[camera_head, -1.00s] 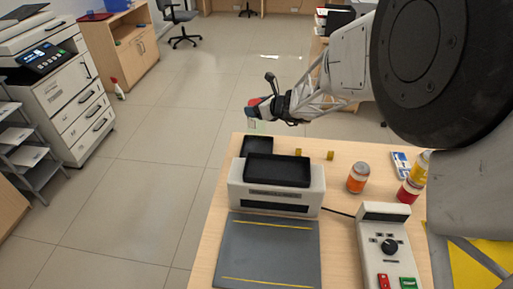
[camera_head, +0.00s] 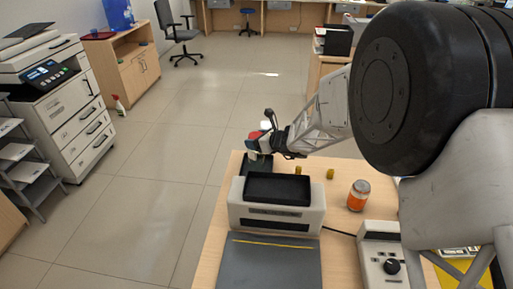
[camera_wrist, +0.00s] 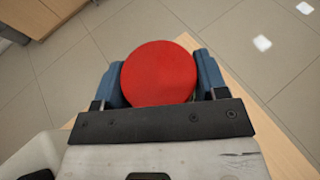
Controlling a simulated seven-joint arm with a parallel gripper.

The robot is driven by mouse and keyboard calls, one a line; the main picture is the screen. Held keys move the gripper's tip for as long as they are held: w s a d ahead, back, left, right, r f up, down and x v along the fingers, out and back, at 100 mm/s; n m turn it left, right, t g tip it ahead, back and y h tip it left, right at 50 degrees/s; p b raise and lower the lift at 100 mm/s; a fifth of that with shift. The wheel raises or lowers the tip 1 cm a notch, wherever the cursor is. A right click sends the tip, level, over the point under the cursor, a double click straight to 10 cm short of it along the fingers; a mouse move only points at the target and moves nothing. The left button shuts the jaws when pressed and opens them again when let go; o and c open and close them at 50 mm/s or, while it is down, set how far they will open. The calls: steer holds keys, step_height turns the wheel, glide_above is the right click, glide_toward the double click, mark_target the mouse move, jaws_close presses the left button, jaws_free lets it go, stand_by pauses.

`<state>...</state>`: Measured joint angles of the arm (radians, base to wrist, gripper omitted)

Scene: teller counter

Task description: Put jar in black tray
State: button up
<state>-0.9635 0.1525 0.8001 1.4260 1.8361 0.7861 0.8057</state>
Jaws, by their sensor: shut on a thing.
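The jar shows its round red lid (camera_wrist: 158,72) between the two blue fingers in the wrist view. My gripper (camera_wrist: 160,80) is shut on it. In the head view my gripper (camera_head: 262,145) is at the far left corner of the counter, with a little of the jar's red lid (camera_head: 254,135) showing. A small black tray (camera_head: 262,168) lies there behind the white machine, partly hidden by the gripper and the machine. The jar appears over or close above this tray; I cannot tell whether they touch. The wrist view does not show the tray.
The white machine (camera_head: 250,216) with a black top (camera_head: 278,187) stands in front of the tray. Two small yellow things (camera_head: 298,170) and an orange can (camera_head: 358,195) stand to the right. A control box (camera_head: 384,262) is at front right. Floor lies beyond the counter's left edge.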

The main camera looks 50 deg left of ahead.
steer(key=shift+f, duration=1.95)
steer(key=o, duration=1.4)
steer(key=shift+c, duration=0.2)
steer(key=v, duration=1.2)
